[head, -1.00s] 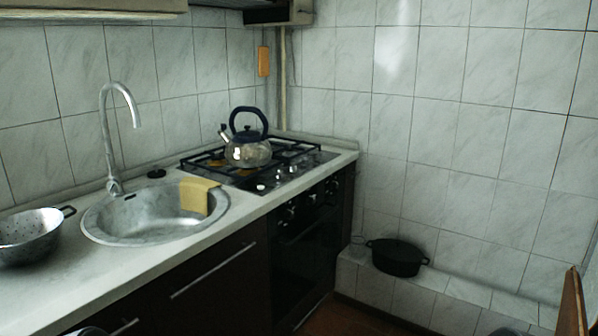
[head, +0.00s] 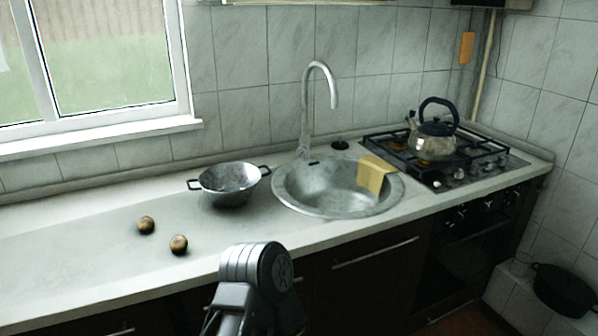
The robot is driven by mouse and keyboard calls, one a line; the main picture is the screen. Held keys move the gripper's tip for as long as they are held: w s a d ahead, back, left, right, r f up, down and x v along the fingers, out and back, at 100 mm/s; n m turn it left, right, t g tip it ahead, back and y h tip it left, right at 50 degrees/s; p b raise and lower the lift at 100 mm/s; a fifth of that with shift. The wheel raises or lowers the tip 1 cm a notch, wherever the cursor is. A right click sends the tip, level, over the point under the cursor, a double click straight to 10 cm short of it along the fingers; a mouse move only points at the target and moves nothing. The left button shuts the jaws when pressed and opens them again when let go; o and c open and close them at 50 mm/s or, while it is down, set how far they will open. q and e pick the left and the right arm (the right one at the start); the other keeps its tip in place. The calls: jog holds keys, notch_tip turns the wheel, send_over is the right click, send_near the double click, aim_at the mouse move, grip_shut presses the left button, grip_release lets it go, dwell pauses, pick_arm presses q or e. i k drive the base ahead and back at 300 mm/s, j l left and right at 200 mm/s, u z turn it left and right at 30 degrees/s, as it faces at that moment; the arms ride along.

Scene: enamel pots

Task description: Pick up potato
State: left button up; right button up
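Two small round brown potatoes lie on the pale countertop left of the colander. One potato (head: 147,225) is farther back and to the left; the other potato (head: 179,244) is nearer the front edge. A grey arm link of mine rises at the bottom centre, in front of the counter and to the right of the potatoes. Neither gripper's fingers show in the head view. Nothing covers the potatoes.
A metal colander (head: 229,184) stands on the counter (head: 80,250) right of the potatoes. Beyond it are a round sink (head: 335,190) with a yellow cloth (head: 375,172), a tap (head: 308,100) and a kettle (head: 432,140) on the stove. The counter's left part is clear.

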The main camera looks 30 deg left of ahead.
aim_at(146, 223)
jog(key=u, duration=2)
jog(key=i+j, duration=0.1)
jog(key=j, duration=0.3)
jog(key=i+j, duration=0.1)
jog(key=j, duration=0.25)
jog(key=i+j, duration=0.1)
jog(key=j, duration=0.3)
jog(key=i+j, duration=0.1)
jog(key=j, duration=0.3)
jog(key=j+z, duration=0.2)
jog(key=z, duration=1.75)
jog(key=j, duration=0.05)
